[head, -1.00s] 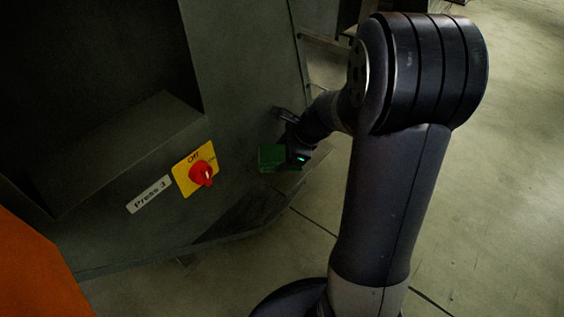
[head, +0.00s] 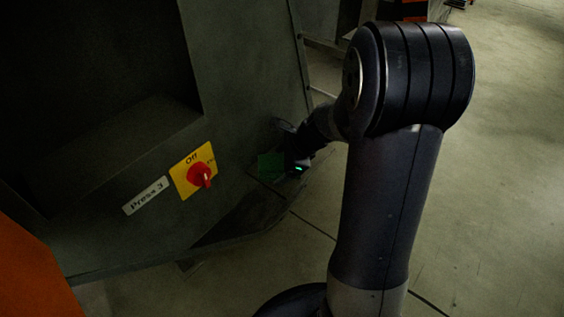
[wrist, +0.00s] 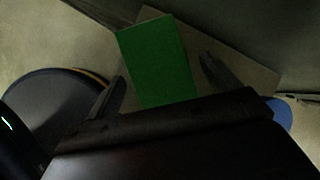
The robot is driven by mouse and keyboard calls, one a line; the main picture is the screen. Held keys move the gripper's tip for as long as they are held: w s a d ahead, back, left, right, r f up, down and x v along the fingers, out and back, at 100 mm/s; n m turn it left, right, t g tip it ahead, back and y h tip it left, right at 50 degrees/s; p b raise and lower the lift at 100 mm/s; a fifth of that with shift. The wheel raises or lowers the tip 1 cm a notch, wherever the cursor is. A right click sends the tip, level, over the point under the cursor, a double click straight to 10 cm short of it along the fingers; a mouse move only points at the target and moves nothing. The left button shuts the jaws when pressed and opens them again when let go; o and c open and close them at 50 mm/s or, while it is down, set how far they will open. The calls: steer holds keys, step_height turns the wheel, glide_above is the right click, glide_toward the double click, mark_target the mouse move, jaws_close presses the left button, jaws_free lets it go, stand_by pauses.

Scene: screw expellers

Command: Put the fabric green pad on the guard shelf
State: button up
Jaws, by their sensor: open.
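The green fabric pad (wrist: 158,62) is a flat rectangle in the wrist view, lying between the two spread fingers of my gripper (wrist: 162,72). My gripper is open, with gaps seen at both sides of the pad. Behind the pad is a flat olive-grey plate (wrist: 235,66), which looks like the guard shelf; the pad overlaps it. In the head view the pad (head: 270,165) is dark green beside the press's side, just left of my gripper (head: 288,160).
The dark press body (head: 235,110) fills the left, with a yellow plate and red switch (head: 200,174) and a "Press 3" label (head: 146,195). An orange panel (head: 30,275) is at lower left. Open floor (head: 500,190) lies to the right.

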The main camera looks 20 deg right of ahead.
steer(key=shift+r, duration=0.1)
steer(key=shift+d+r, duration=0.1)
steer(key=shift+r, duration=0.2)
steer(key=p+v, duration=0.4)
steer(key=v, duration=0.7)
steer(key=shift+s+d, duration=0.15)
steer(key=shift+d, duration=0.05)
steer(key=shift+r, duration=0.15)
